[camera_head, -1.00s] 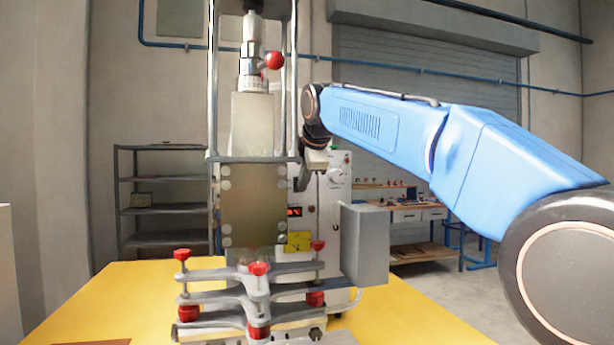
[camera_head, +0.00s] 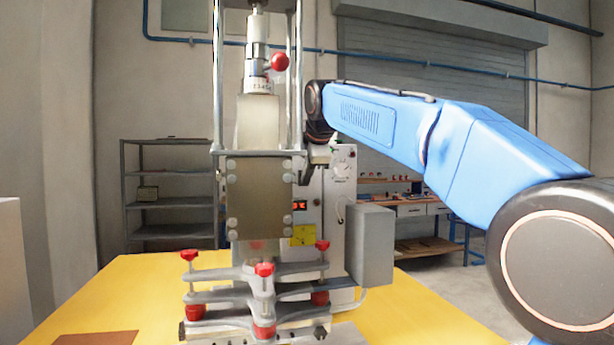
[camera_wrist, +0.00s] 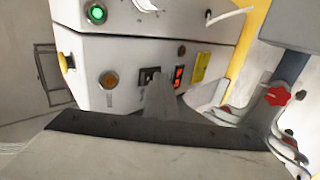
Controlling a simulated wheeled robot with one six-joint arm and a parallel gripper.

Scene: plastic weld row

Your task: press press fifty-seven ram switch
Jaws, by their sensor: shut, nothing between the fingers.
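The press (camera_head: 262,205) stands on a yellow table, with its white control box (camera_head: 338,190) behind. In the wrist view the box's front (camera_wrist: 95,75) carries a green button (camera_wrist: 96,13), an amber round button (camera_wrist: 109,80), a small black switch (camera_wrist: 148,76), and a red lit display (camera_wrist: 179,76). No label is readable, so I cannot tell which control is the ram switch. My gripper (camera_wrist: 158,80) is shut and empty, its tip in front of the panel by the black switch and display; contact cannot be told. In the head view it is mostly hidden behind the press frame.
A red-knobbed clamp fixture (camera_head: 262,290) sits below the press plate. A grey box (camera_head: 370,245) is fixed at the control box's right. The yellow table (camera_head: 410,310) is clear at right.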

